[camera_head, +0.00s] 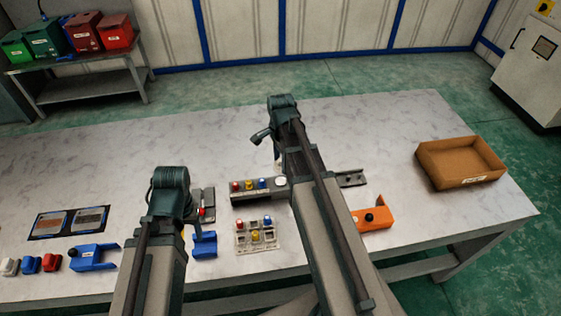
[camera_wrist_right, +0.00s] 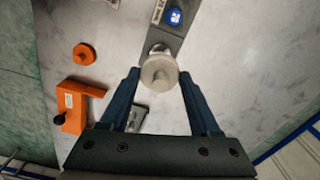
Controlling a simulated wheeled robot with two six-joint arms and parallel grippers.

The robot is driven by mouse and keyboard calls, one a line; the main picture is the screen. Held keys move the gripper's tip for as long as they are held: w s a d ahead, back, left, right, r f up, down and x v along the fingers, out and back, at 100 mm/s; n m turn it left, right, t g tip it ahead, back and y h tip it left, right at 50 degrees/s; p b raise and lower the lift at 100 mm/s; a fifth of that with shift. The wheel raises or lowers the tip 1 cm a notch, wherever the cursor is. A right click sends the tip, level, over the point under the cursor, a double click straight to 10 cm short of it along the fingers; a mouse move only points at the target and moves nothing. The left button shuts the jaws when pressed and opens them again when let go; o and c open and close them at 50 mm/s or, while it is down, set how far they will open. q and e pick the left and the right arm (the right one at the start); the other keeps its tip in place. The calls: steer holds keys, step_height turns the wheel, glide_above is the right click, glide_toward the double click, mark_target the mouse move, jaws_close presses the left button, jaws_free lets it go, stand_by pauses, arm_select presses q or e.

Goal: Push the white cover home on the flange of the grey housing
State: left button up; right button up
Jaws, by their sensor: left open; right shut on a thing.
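The white cover (camera_wrist_right: 159,73) is a pale disc with a round knob, seen in the right wrist view. My right gripper (camera_wrist_right: 160,76) is shut on it, one fingertip at each side. The grey housing (camera_wrist_right: 178,42) lies just beyond the cover in that view; a silvery round part, perhaps the flange, is partly hidden behind the cover. I cannot tell whether they touch. In the head view the grey housing (camera_head: 238,196) carries red, yellow and blue caps and a pale round spot at its right end. My left gripper (camera_head: 190,215) is open at the left, its fingers mostly hidden.
A tray of small coloured caps (camera_head: 257,238) lies in front of the housing. An orange bracket (camera_head: 375,216) and grey bracket (camera_head: 351,179) are to the right. A blue bracket (camera_head: 93,257) is at the left.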

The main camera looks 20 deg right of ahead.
mark_target(281, 180)
arm_select(q)
steer(key=shift+f, duration=0.15)
arm_select(e)
steer(key=shift+f, duration=0.15)
arm_select(q)
step_height(281, 180, down, 7)
steer(key=b, duration=0.7)
arm_select(e)
step_height(281, 180, down, 7)
steer(key=shift+r, duration=0.15)
arm_select(q)
steer(key=shift+f+b, duration=0.5)
steer(key=shift+b, duration=0.1)
arm_select(e)
steer(key=shift+f, duration=0.65)
stand_by(2.9)
steer(key=o, duration=1.3)
arm_select(q)
steer(key=shift+r, duration=0.1)
arm_select(e)
steer(key=shift+o, duration=0.2)
steer(key=shift+r, duration=0.1)
arm_select(q)
step_height(281, 180, up, 7)
steer(key=p, duration=0.7)
arm_select(e)
steer(key=shift+r, duration=3.4)
